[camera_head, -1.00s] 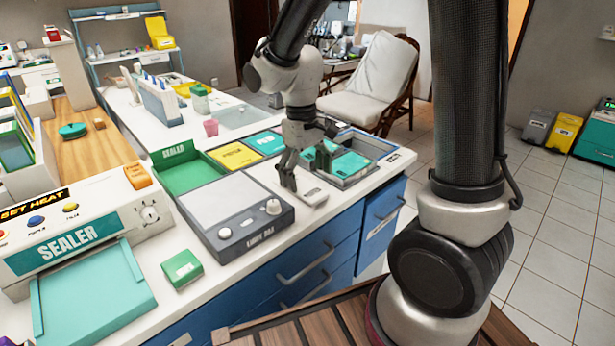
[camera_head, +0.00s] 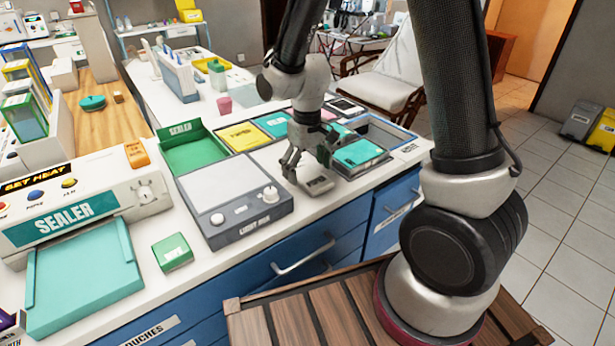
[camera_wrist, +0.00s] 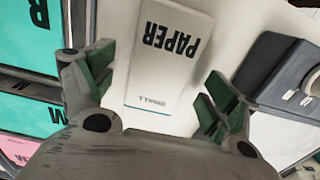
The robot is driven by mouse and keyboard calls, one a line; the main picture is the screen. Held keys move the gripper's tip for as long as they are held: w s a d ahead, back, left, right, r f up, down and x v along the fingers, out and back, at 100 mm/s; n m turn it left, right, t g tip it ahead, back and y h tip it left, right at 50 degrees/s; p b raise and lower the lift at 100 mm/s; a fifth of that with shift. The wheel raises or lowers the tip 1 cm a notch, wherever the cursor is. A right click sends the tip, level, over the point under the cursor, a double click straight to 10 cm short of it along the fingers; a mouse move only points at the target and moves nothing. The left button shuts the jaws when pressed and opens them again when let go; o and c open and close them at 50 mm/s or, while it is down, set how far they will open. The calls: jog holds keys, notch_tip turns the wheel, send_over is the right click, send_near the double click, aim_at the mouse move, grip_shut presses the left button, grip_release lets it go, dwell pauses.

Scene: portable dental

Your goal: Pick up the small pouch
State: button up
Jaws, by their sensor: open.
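The small pouch is a flat white packet (camera_wrist: 165,65) marked PAPER and SMALL in the wrist view. In the head view it lies as a pale packet (camera_head: 318,186) on the white counter, between the light box and the teal packets. My gripper (camera_head: 309,166) is open and points down over the pouch. In the wrist view my open fingers (camera_wrist: 158,90) stand on either side of the pouch's lower end, with gaps to its edges. The gripper holds nothing. I cannot tell the exact height of the fingertips above the counter.
The light box (camera_head: 232,198) stands left of the pouch. Teal packets (camera_head: 362,153) lie close on the right, beside an open grey tray (camera_head: 400,140). A green tray (camera_head: 190,152), a yellow packet (camera_head: 240,136), a small green box (camera_head: 172,252) and the sealer (camera_head: 80,207) are farther left.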

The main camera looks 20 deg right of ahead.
jog(key=shift+f, duration=0.35)
jog(key=c, duration=1.2)
jog(key=shift+o, duration=0.2)
